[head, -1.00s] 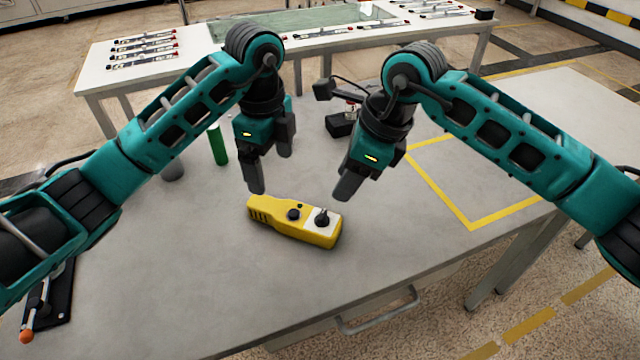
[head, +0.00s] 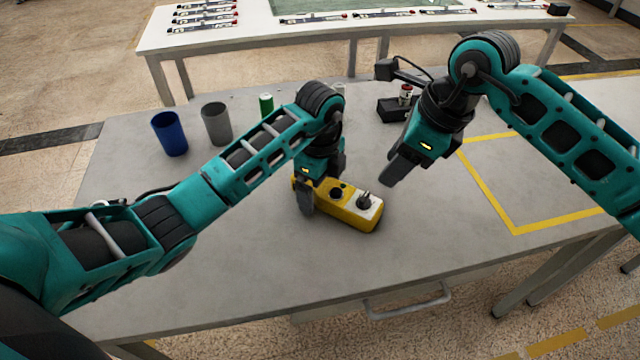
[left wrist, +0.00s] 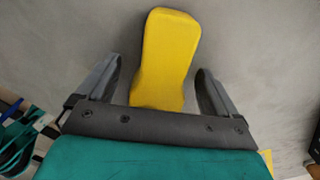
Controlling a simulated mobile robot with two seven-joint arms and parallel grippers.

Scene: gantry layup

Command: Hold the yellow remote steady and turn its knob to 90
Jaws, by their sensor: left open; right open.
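The yellow remote (head: 349,216) lies on the grey table with its white panel end towards the right. A black knob (head: 364,201) stands on the white panel, and a second dark round control sits left of it. My left gripper (head: 309,208) is open over the remote's left end. In the left wrist view the remote's yellow body (left wrist: 167,55) shows between the two open fingers (left wrist: 160,88), with gaps on both sides. My right gripper (head: 392,178) is open and empty, above and right of the knob, apart from it. The knob's scale is too small to read.
A blue cup (head: 170,134), a grey cup (head: 216,124) and a green cylinder (head: 266,105) stand at the back left. A dark box-like device (head: 396,110) is behind my right gripper. A yellow taped outline (head: 515,232) marks the right. The table's front is clear.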

